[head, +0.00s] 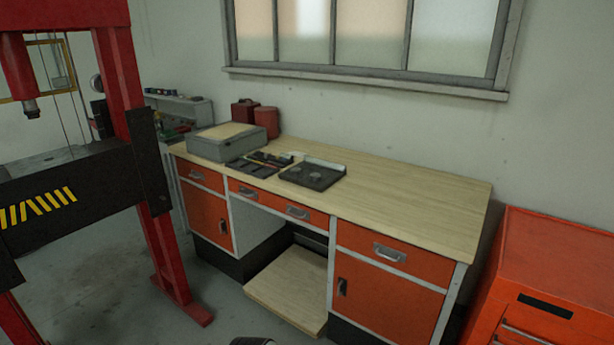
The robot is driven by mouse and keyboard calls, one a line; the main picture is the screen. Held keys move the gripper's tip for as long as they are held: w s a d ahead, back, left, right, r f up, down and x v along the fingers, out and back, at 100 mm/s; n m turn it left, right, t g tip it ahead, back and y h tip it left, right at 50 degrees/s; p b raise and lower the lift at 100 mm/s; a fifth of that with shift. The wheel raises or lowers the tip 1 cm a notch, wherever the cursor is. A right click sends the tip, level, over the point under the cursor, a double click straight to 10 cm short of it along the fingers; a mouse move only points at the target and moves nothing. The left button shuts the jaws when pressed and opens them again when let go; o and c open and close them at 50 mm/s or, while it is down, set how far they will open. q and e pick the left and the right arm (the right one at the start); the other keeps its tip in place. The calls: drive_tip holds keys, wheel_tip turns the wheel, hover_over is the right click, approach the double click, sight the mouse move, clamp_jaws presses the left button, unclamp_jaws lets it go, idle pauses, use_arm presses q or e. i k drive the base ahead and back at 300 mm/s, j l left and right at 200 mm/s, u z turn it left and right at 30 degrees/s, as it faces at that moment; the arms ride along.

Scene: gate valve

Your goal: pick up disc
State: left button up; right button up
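A dark flat tray (326,183) lies on the wooden top of the workbench (410,198), left of its middle. Small round grey shapes sit in the tray and look like discs (316,176); they are too small to tell apart clearly. Neither of my grippers shows in the head view. A small dark rounded piece cut off by the bottom edge may be part of me.
A grey box (210,148), dark trays with tools (258,164) and red canisters (266,122) stand at the bench's left end. The bench's right half is bare. A red press (165,240) stands left, an orange cabinet (555,270) right. A low wooden board (290,285) lies below the bench.

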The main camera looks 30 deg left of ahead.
sight(313, 177)
drive_tip(key=i+j+u, duration=0.2)
drive_tip(key=j, duration=0.3)
drive_tip(key=i+j+u, duration=0.2)
drive_tip(key=i+j, duration=0.15)
drive_tip(key=j, duration=0.1)
